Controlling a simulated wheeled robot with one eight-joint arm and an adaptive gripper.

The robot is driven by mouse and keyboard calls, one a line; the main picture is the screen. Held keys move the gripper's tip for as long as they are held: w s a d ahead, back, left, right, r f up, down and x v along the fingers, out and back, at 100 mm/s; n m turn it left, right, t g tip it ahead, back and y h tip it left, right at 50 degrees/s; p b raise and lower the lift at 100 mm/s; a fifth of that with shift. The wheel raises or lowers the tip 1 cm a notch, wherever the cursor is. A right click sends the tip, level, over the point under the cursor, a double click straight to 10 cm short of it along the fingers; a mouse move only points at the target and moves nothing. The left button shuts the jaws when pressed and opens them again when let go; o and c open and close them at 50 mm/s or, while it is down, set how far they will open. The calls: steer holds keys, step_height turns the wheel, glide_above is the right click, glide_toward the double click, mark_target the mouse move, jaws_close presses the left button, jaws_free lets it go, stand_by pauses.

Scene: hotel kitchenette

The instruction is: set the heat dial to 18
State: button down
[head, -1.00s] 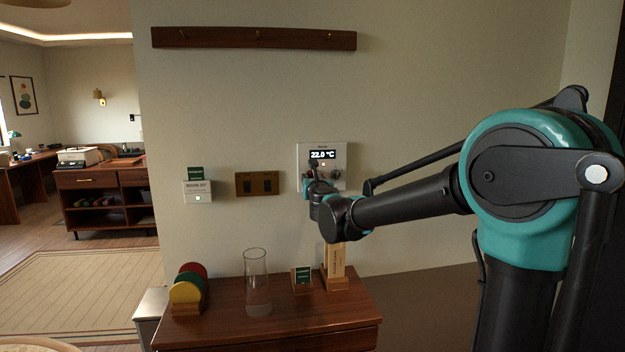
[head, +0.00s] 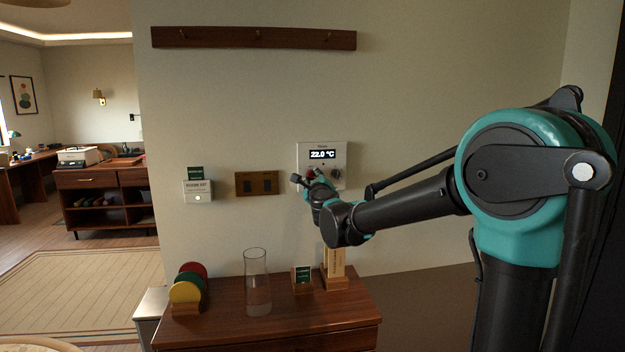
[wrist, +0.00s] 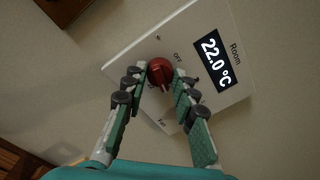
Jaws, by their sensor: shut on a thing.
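The white thermostat panel (head: 331,149) is on the wall, and its display (head: 322,154) reads 22.0 °C. It also shows tilted in the wrist view (wrist: 228,98). A red dial (wrist: 160,72) is below the display, with an "OFF" mark beside it; the dial also shows in the head view (head: 311,174). My gripper (wrist: 160,75) has one finger on each side of the red dial and is shut on it. A dark knob (head: 338,174) is on the panel's right side in the head view. The dial's setting is too small to read.
Below, a wooden cabinet (head: 235,322) bears a glass vase (head: 257,285), coloured discs (head: 186,290), a small sign (head: 302,278) and a wooden block (head: 335,262).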

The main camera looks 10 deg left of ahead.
steer(key=n, duration=0.6)
steer(key=shift+n+y, duration=0.5)
steer(key=shift+n, duration=1.9)
steer(key=shift+f, duration=0.1)
steer(key=c, duration=1.2)
jaws_free()
steer(key=shift+s+d, duration=0.1)
steer(key=v, duration=1.1)
steer(key=shift+s, duration=0.4)
steer(key=shift+d, duration=0.1)
